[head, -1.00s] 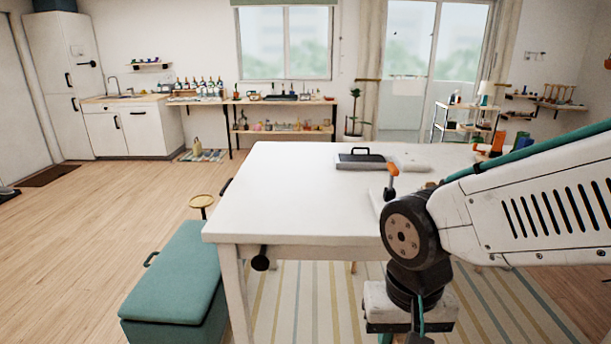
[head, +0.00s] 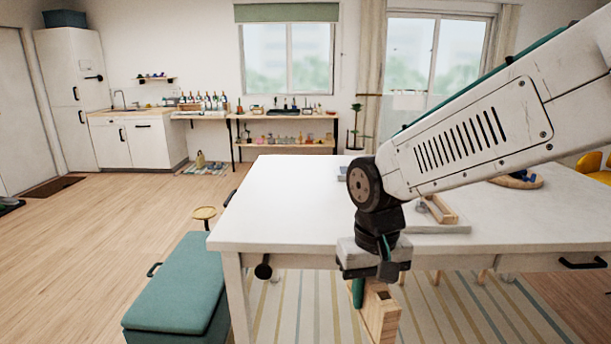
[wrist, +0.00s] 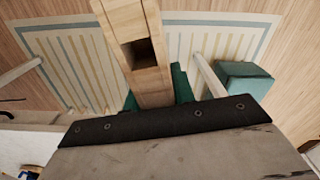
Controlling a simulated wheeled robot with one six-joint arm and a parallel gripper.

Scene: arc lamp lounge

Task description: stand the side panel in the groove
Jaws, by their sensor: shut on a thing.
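My gripper (head: 369,288) hangs in front of the white table's near edge, its teal fingers shut on a pale wooden panel (head: 381,318). The panel hangs below the jaws and its lower end runs out of the head view. In the wrist view the panel (wrist: 128,22) stretches away from between the teal fingers (wrist: 156,98), with a dark square hole in its face. On the table, right of my wrist, a grey base (head: 440,228) carries a wooden piece (head: 438,209). My arm partly hides both, and I cannot make out a groove.
The white table (head: 275,205) has a broad clear area at left. A round wooden board (head: 516,182) with blue items lies at its back right. A teal bench (head: 178,297) and a small round stool (head: 204,213) stand left of the table. A yellow chair (head: 590,163) is at far right.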

